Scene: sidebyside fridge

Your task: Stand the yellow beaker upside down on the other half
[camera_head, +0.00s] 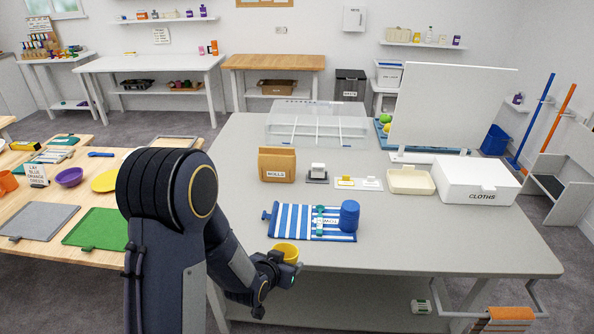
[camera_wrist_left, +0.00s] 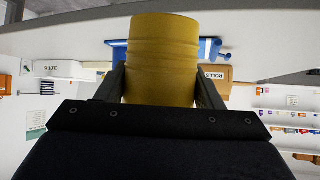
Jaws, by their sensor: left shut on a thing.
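My left gripper (camera_head: 286,264) is shut on the yellow beaker (camera_head: 287,249), held just off the front edge of the grey table. In the left wrist view the yellow beaker (camera_wrist_left: 162,55) sits between the two fingers; which end is open is unclear. A blue-and-white striped mat (camera_head: 284,218) lies beyond it on the table, with a green band and a small label across its middle. A blue beaker (camera_head: 349,216) stands on the mat's right half. The left half is bare. My right gripper is not in view.
Behind the mat stand a cardboard ROLLS box (camera_head: 277,164), small white-and-yellow items, a cream tray (camera_head: 410,180) and a white CLOTHS box (camera_head: 475,181). A clear divided case (camera_head: 317,123) is at the back. The grey table (camera_head: 430,240) is free right of the mat.

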